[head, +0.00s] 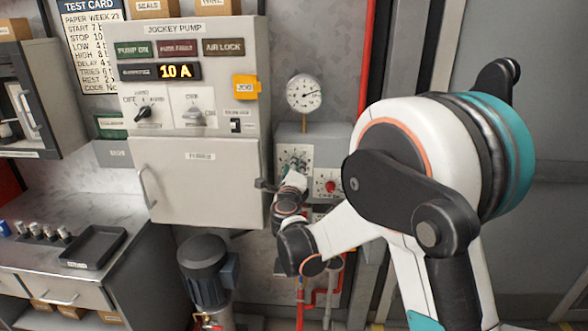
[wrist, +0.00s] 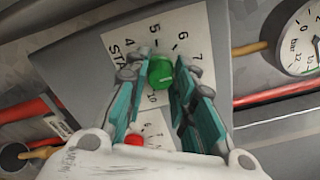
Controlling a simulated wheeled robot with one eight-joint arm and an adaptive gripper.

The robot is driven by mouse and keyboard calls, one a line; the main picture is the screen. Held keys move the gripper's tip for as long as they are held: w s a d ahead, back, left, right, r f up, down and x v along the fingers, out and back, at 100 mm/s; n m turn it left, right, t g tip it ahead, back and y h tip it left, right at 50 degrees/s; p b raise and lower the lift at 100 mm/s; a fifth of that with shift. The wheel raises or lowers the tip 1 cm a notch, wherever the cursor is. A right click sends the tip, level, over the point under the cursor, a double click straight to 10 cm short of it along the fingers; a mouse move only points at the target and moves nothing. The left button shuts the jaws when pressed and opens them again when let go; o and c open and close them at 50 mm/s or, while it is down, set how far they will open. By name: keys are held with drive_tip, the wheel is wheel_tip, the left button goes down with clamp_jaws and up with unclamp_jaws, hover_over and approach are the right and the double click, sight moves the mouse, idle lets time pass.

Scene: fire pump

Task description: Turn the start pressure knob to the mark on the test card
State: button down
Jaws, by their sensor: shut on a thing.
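The green start pressure knob (wrist: 161,73) sits on a white dial plate (wrist: 116,46) that reads "STA", with the numbers 4, 5, 6, 7 and 10 showing. My gripper (wrist: 159,66) is shut on the knob, with one teal finger on each side. A faint pale line shows on the knob, but I cannot tell which number it points to. In the head view my gripper (head: 291,180) reaches the small grey pressure box (head: 322,147). The test card (head: 92,50) hangs at the upper left and reads "START 7 b", cut off on the right.
A red knob (wrist: 134,139) on a second plate lies close below my fingers. A round gauge (head: 304,93) stands above the box. The jockey pump cabinet (head: 199,100) is just left of my gripper. Red pipes (head: 301,300) run below.

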drive_tip(key=c, duration=1.3)
unclamp_jaws()
drive_tip(key=s, duration=1.2)
drive_tip(key=shift+a, duration=0.2)
